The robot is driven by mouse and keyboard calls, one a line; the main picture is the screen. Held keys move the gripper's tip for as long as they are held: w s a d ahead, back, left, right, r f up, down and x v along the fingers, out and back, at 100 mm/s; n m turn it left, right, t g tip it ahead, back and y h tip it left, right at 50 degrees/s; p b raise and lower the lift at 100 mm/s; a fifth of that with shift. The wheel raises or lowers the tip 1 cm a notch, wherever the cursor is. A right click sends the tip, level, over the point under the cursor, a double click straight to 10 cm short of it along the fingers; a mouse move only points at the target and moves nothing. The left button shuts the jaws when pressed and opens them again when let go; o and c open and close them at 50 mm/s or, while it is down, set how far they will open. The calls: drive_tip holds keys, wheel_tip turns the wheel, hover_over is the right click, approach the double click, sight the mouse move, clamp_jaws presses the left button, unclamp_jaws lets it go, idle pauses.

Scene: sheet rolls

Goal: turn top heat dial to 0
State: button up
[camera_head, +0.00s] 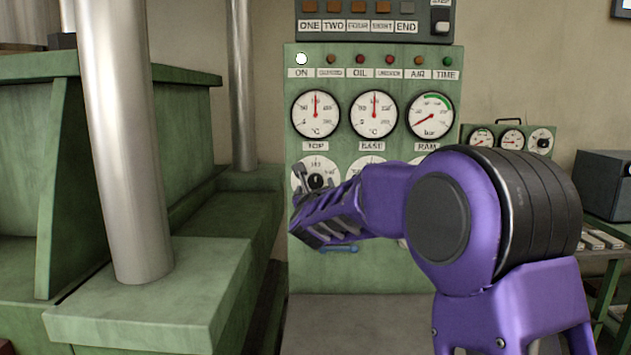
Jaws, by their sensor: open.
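The top heat dial (319,164) is a white round scale with a black knob, below the TOP label on the green control panel. Its left and lower parts are partly hidden by my gripper. My gripper (311,183) is open, with its grey fingers at the dial's knob. I cannot tell whether they touch the knob. The knob's pointer setting is too small to read. The TOP gauge (316,114) above has a red needle pointing about straight up.
The BASE dial (367,163) beside it is partly covered by my purple arm. A blue handle (340,249) sits just below my gripper. Green machinery with a steel column (125,150) stands at the left. A grey surface (350,325) below the panel is clear.

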sight(315, 183)
drive_tip(key=shift+w, duration=1.8)
clamp_jaws()
